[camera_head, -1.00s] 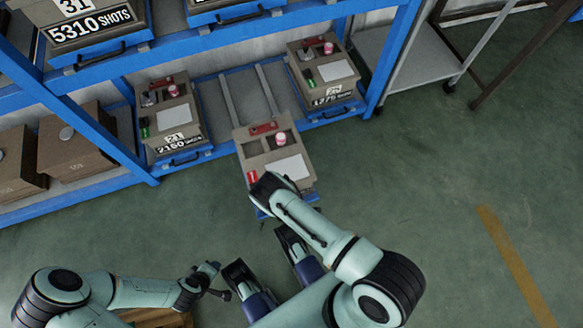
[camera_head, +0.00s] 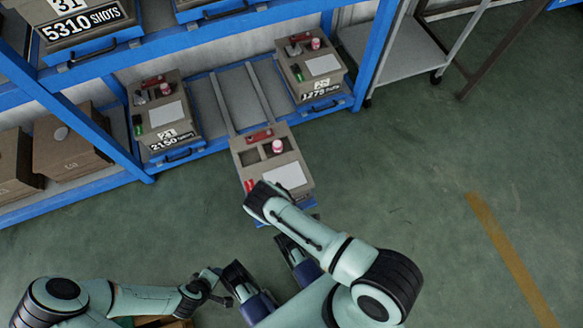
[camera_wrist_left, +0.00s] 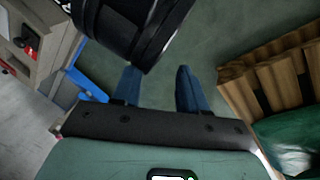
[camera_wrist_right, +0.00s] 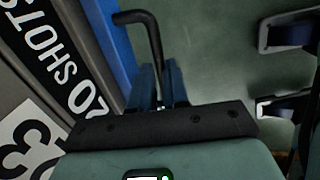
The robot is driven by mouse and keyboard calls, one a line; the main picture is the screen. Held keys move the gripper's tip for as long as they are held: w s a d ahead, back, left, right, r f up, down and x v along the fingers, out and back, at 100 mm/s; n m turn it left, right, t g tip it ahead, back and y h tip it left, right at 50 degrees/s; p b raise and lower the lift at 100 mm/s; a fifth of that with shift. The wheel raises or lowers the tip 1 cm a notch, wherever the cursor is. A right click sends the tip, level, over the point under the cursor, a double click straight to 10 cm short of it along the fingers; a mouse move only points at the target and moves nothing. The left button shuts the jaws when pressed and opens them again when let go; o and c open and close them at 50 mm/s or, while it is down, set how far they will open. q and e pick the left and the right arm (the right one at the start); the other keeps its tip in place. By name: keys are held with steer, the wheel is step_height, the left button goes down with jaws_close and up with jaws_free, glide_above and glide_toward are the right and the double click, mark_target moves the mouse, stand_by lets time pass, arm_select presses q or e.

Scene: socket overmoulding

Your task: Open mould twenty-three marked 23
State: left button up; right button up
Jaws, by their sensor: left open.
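Mould twenty-three (camera_head: 270,165) is a tan box with open pockets, a red bar, a pink-and-white cap and a white sheet on top. It sits on a blue tray pulled out from the lower shelf. In the right wrist view, part of its "23" label (camera_wrist_right: 30,145) and "SHOTS" plate show. My right gripper (camera_wrist_right: 160,85) is shut on the black bent tray handle (camera_wrist_right: 150,35) at the front; in the head view my arm hides this. My left gripper (camera_wrist_left: 157,75) is open and empty, away from the mould, low at the left in the head view.
Moulds (camera_head: 163,113) and (camera_head: 312,68) stand on the shelf either side of the empty rails (camera_head: 238,97). A blue rack post (camera_head: 375,60) and a grey cart (camera_head: 395,55) are at the right. A wooden pallet (camera_wrist_left: 270,75) is beside my left gripper. Floor at right is clear.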

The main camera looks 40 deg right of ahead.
steer(key=o, duration=0.3)
arm_select(q)
steer(key=s+d+r+g+h+p, duration=0.1)
steer(key=s+d+r+g+p, duration=0.2)
steer(key=s+r+p, duration=0.6)
step_height(320, 180, up, 2)
steer(key=shift+s+d+m+g+p, duration=0.3)
steer(key=shift+s+m+p, duration=0.1)
steer(key=shift+p, duration=0.7)
arm_select(e)
step_height(320, 180, up, 13)
steer(key=s, duration=0.2)
steer(key=shift+s+a, duration=0.2)
steer(key=shift+a, duration=0.05)
arm_select(q)
steer(key=shift+w, duration=0.1)
arm_select(e)
steer(key=shift+r, duration=0.15)
